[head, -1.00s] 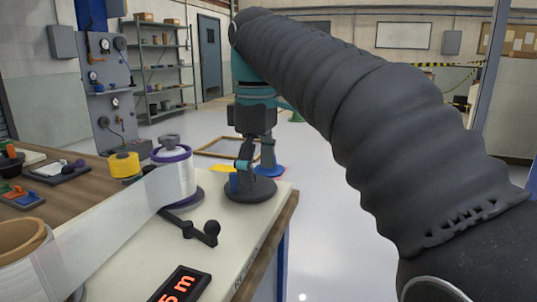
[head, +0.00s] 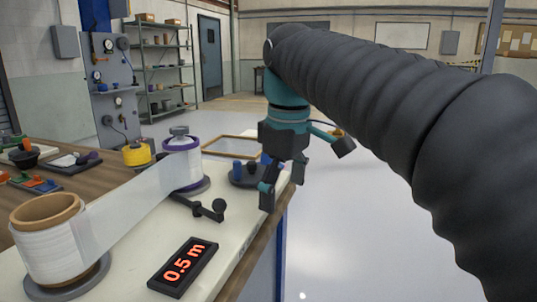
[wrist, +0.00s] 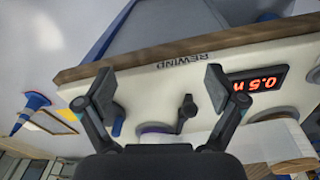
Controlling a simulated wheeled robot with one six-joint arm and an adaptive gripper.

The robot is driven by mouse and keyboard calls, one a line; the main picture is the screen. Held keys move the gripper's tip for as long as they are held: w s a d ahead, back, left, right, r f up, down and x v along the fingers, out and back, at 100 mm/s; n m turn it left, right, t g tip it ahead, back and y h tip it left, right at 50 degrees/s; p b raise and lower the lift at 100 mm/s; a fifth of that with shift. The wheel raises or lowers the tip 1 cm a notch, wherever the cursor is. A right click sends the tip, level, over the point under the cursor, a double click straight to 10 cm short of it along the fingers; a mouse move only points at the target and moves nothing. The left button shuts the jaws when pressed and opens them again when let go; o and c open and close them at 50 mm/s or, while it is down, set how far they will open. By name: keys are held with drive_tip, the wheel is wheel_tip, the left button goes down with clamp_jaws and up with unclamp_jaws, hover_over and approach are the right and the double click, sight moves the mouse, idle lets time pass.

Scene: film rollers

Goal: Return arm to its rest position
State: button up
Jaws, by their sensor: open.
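My gripper (head: 284,187) hangs at the end of my raised arm, over the right edge of the white bench (head: 232,262). Its two fingers are spread apart with nothing between them. In the wrist view the open fingers (wrist: 158,92) frame the bench edge and the word REWIND. A dark round base with a blue peg (head: 237,171) stands just left of the gripper in the head view, partly behind it. The gripper looks clear of it, though the exact distance is hard to tell.
A translucent film strip (head: 135,208) runs between a cardboard-cored roll (head: 50,245) and a purple-rimmed roll (head: 183,160). A black crank (head: 205,208) and a display reading 0.5 m (head: 183,267) sit on the bench. The floor to the right is clear.

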drive_tip(key=s+d+f+m+t, duration=0.2)
drive_tip(key=s+d+f+m, duration=0.3)
drive_tip(key=f, duration=0.5)
drive_tip(key=s+d+f+m+t, duration=0.2)
drive_tip(key=s+d+f+m, duration=0.4)
drive_tip(key=s+d+f, duration=0.2)
wheel_tip(320, 180, down, 2)
drive_tip(key=shift+s+f, duration=0.2)
drive_tip(key=shift+s, duration=0.3)
